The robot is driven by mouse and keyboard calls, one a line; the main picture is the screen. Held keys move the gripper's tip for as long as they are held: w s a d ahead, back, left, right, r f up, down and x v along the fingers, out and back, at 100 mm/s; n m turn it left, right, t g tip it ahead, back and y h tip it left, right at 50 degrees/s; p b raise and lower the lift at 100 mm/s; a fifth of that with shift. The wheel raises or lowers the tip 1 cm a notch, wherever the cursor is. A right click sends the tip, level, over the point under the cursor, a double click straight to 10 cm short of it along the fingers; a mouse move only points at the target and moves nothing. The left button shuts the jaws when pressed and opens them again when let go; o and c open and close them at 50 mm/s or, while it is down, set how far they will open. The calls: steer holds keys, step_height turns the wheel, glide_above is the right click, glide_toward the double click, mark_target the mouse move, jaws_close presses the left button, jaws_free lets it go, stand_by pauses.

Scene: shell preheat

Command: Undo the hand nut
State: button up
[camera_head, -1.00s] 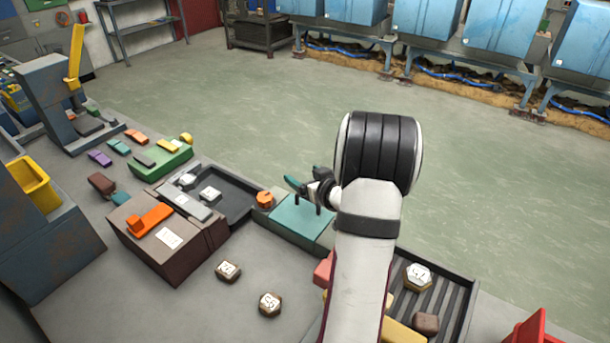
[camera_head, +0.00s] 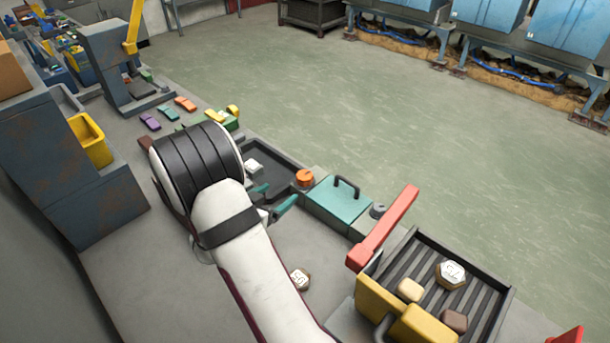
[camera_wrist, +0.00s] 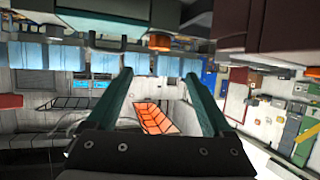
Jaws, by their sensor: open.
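A small round orange knob (camera_head: 305,178), which looks like the hand nut, sits between the dark tray and the teal block (camera_head: 338,203). In the wrist view an orange round thing (camera_wrist: 160,42), probably the same knob, shows above and beyond the fingertips. My gripper (camera_head: 272,200) has teal fingers and is to the left of the knob in the head view, apart from it. In the wrist view my gripper (camera_wrist: 158,77) is open and nothing is gripped. My arm hides the brown box area in the head view.
A red bar (camera_head: 383,230) slants beside the ribbed tray (camera_head: 490,318), which holds a numbered hexagonal piece (camera_head: 452,274) and small blocks. Another hexagonal piece (camera_head: 299,279) lies on the bench beside my arm. A dark tray (camera_head: 285,167) is close to my gripper.

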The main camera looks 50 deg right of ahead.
mark_target(304, 176)
steer(key=x, duration=1.5)
steer(key=shift+d+f, duration=0.15)
steer(key=shift+d, duration=0.15)
steer(key=shift+c, duration=0.2)
jaws_close()
steer(key=shift+s+n+t, duration=0.1)
steer(key=shift+n+t, duration=0.6)
steer(key=shift+t, duration=0.1)
steer(key=shift+o, duration=0.2)
jaws_free()
